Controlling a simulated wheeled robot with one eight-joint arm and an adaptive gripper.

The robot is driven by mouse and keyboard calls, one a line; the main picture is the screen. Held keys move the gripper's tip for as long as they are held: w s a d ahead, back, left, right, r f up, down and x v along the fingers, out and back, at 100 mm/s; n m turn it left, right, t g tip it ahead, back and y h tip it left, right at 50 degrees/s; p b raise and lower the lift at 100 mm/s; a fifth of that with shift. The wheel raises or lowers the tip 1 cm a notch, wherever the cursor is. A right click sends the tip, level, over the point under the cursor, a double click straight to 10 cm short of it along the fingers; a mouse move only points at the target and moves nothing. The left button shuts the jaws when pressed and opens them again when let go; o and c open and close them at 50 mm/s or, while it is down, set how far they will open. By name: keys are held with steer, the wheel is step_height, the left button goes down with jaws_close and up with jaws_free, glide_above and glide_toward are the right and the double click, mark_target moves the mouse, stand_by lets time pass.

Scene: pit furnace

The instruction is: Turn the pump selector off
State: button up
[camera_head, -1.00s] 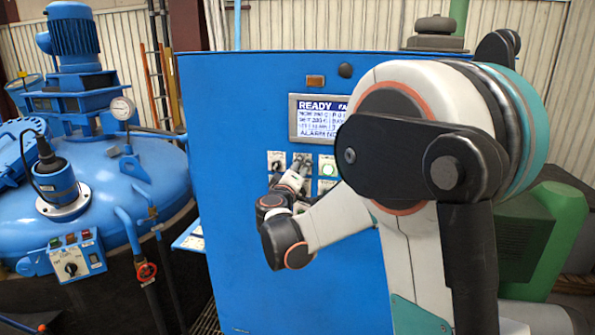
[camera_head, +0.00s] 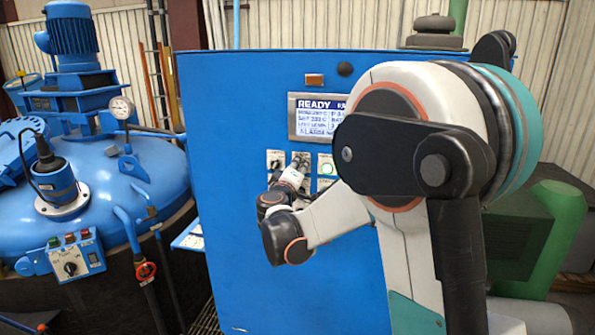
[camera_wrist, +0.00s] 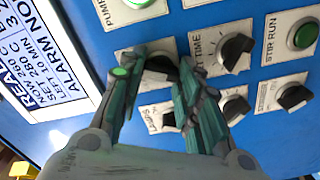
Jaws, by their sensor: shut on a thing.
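The blue control cabinet (camera_head: 250,220) faces me, with a panel of knobs and lamps below its display. My gripper (camera_wrist: 158,72) is shut on a dark selector knob (camera_wrist: 160,62) in the wrist view, one finger on each side. The fingers cover most of this knob and its label, so I cannot read its setting or name. It sits between a knob labelled LAMPS (camera_wrist: 170,119) and a round light marked PUMP (camera_wrist: 138,4). In the head view my gripper (camera_head: 297,165) is at the panel's upper row, largely hidden by my wrist.
Close by are the SET TIME knob (camera_wrist: 236,52), another knob (camera_wrist: 234,106) and a green STIR RUN button (camera_wrist: 305,36). The display (camera_head: 318,117) reads READY. A blue furnace vessel (camera_head: 110,185) with its own switch box (camera_head: 75,258) stands left.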

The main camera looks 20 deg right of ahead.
steer(key=n+b, duration=0.1)
steer(key=n, duration=0.2)
steer(key=n+b, duration=0.2)
steer(key=n, duration=0.2)
steer(key=n+b, duration=0.1)
steer(key=n, duration=0.3)
steer(key=shift+f, duration=0.25)
steer(key=shift+o, duration=0.2)
steer(key=shift+n, duration=0.3)
steer(key=shift+c, duration=0.2)
steer(key=o, duration=1.1)
steer(key=v, duration=1.2)
